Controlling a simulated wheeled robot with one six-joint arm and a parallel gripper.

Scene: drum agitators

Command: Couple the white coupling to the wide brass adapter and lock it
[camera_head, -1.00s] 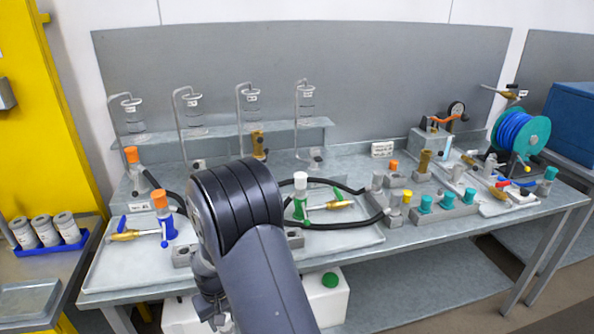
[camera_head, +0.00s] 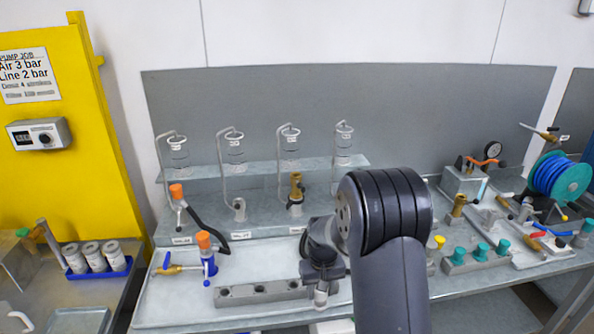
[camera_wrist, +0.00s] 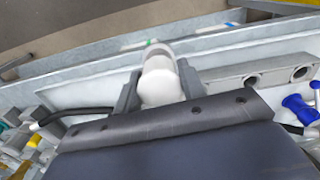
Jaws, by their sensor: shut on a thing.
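In the wrist view my gripper (camera_wrist: 158,88) is shut on a white rounded cylinder (camera_wrist: 160,82), which I take for the white coupling. A brass fitting (camera_head: 295,190) stands upright at the back of the bench, and another brass piece (camera_head: 458,206) stands to the right. I cannot tell which is the wide adapter. My arm hides the bench's middle.
The grey holed block (camera_head: 262,292) lies on the left tray. An orange-topped blue fitting (camera_head: 206,255) with a lever stands behind it. Teal-capped fittings (camera_head: 482,251) and a blue hose reel (camera_head: 560,176) are at right. The tray's left front is fairly clear.

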